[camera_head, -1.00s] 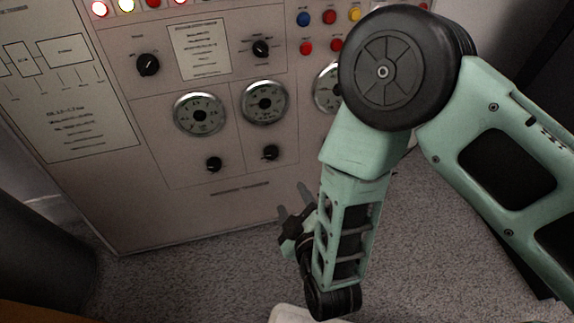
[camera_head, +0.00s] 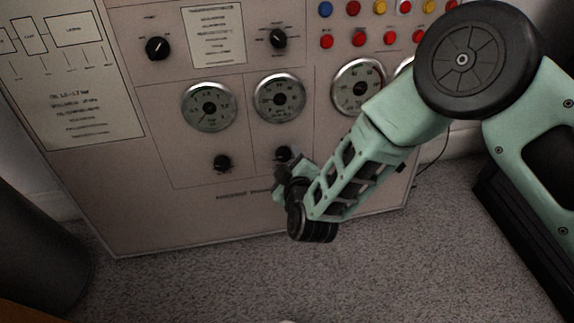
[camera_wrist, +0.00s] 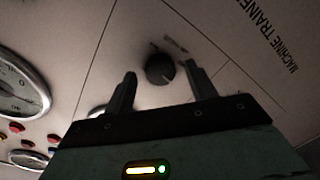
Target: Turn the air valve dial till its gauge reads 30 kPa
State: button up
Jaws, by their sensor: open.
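The panel has a row of round gauges, including a left gauge (camera_head: 209,106), a middle gauge (camera_head: 279,97) and a right gauge (camera_head: 359,87). Their readings are too small to tell. A small black dial (camera_head: 222,162) sits under the left gauge. Another black dial (camera_head: 283,153) sits under the middle gauge, just above my gripper (camera_head: 281,173). In the wrist view, a black dial (camera_wrist: 159,72) appears between the two spread fingers of my open gripper, apart from both. It seems to be the one under the middle gauge. Labels naming the air valve are not legible.
Upper knobs (camera_head: 158,48) and (camera_head: 278,38) and rows of coloured buttons (camera_head: 359,39) are higher on the panel. My forearm hides the panel's lower right. Grey carpet (camera_head: 200,275) lies below, with a dark cylinder (camera_head: 35,230) at left.

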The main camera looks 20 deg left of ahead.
jog(key=shift+w+a, duration=0.15)
jog(key=shift+w, duration=0.05)
jog(key=c, duration=1)
jog(key=shift+m, duration=0.3)
